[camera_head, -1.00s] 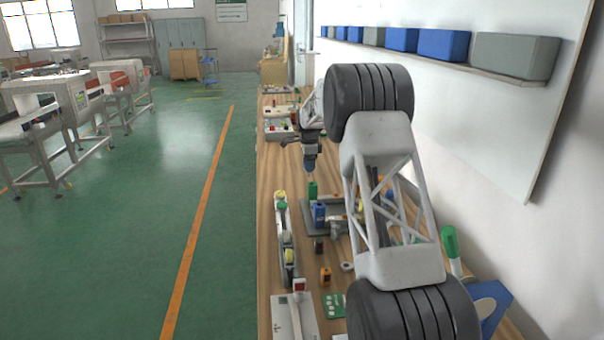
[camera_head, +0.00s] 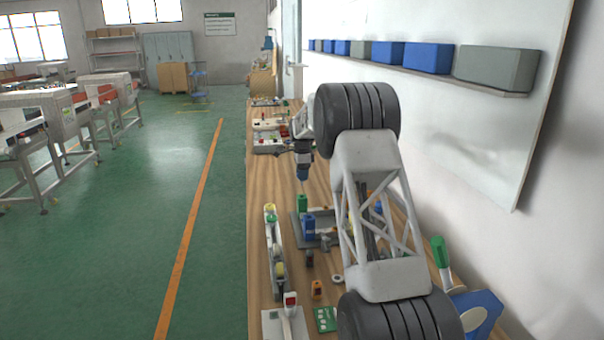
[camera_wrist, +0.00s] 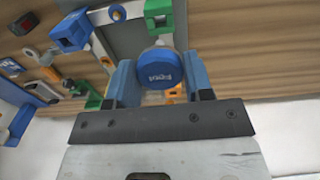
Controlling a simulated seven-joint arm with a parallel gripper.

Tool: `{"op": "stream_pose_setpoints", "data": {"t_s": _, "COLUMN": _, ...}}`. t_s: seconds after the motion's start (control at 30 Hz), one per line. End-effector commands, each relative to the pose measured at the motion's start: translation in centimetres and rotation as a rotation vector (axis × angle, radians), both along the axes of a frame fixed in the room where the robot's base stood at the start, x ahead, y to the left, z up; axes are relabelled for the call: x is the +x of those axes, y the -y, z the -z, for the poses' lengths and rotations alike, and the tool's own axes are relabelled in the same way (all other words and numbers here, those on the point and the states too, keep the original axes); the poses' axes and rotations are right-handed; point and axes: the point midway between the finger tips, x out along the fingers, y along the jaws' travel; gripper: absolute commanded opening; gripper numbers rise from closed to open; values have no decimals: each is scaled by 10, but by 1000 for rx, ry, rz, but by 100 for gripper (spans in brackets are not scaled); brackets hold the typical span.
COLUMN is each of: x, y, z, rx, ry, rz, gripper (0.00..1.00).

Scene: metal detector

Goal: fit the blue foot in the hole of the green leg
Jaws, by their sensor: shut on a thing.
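The blue foot (camera_wrist: 160,67) is a round blue piece with lettering on its face. In the wrist view it sits between the two fingers of my gripper (camera_wrist: 160,78), which is shut on it. The green leg (camera_head: 302,203) stands upright on the bench. In the head view my gripper (camera_head: 303,172) is just above the green leg, with a small gap. In the wrist view the green leg (camera_wrist: 158,10) shows beyond the foot, partly covered by it. Whether the foot lines up with the hole cannot be told.
A blue upright block (camera_head: 308,227) stands close in front of the green leg, beside a grey frame (camera_head: 330,240). A narrow tray (camera_head: 273,250) with round parts lies to the left. Several small parts lie nearer. A wall (camera_head: 450,160) bounds the right side.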

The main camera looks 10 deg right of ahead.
Motion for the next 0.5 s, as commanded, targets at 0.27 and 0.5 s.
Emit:
{"op": "stream_pose_setpoints", "data": {"t_s": 0.27, "x": 0, "y": 0, "z": 15, "rx": 0, "ry": 0, "rz": 0, "gripper": 28}}
{"op": "stream_pose_setpoints", "data": {"t_s": 0.5, "x": 0, "y": 0, "z": 30, "rx": 0, "ry": -1, "rz": 0, "gripper": 28}}
